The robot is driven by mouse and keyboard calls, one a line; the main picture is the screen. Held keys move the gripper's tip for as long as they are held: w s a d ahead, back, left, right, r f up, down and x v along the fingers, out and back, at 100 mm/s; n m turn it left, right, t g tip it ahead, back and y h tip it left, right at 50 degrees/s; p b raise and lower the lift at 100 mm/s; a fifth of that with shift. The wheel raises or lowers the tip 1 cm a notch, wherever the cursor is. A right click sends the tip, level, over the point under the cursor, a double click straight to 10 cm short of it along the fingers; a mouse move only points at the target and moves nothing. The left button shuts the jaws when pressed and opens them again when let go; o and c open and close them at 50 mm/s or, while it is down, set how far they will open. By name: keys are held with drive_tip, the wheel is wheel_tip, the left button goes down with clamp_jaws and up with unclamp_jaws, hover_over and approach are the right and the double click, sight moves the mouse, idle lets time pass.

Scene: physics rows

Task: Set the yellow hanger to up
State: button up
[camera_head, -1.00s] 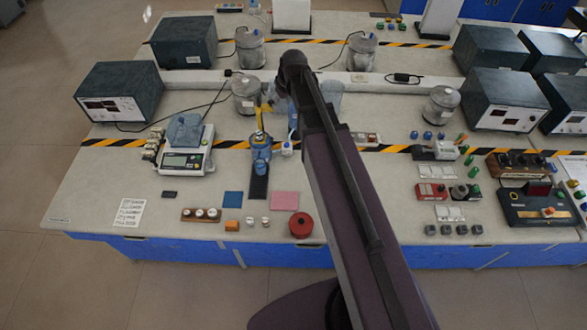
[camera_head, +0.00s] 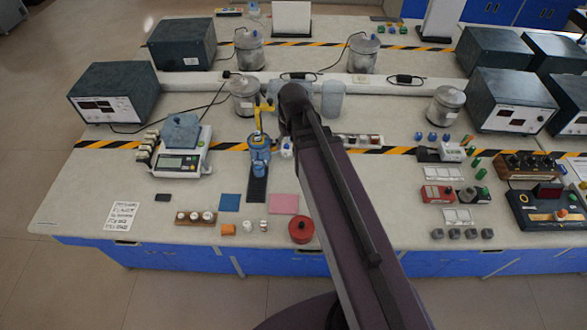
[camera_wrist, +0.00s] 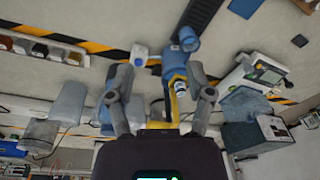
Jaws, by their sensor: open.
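The yellow hanger (camera_head: 259,107) stands at the top of a blue device (camera_head: 260,150) on the bench, left of my arm's end. In the wrist view the yellow hanger (camera_wrist: 174,98) shows between the fingers of my gripper (camera_wrist: 158,84), nearer the right finger. The blue device (camera_wrist: 180,58) lies just beyond it. My gripper is open, one finger on each side, and nothing is held. Whether a finger touches the hanger cannot be told. My arm hides most of the gripper in the head view.
A scale (camera_head: 181,160) stands left of the device, and a metal canister (camera_head: 244,96) stands close behind it. Clear jars (camera_head: 333,98) stand behind my arm. A red round container (camera_head: 301,229) and blue and pink pads lie in front.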

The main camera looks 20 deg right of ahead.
drive_tip(key=s+f+m+g+b, duration=0.1)
drive_tip(key=s+f+b, duration=0.2)
drive_tip(key=s, duration=0.3)
drive_tip(key=shift+s+a+f+h, duration=0.15)
drive_tip(key=shift+f+h, duration=0.1)
drive_tip(key=shift+h, duration=0.05)
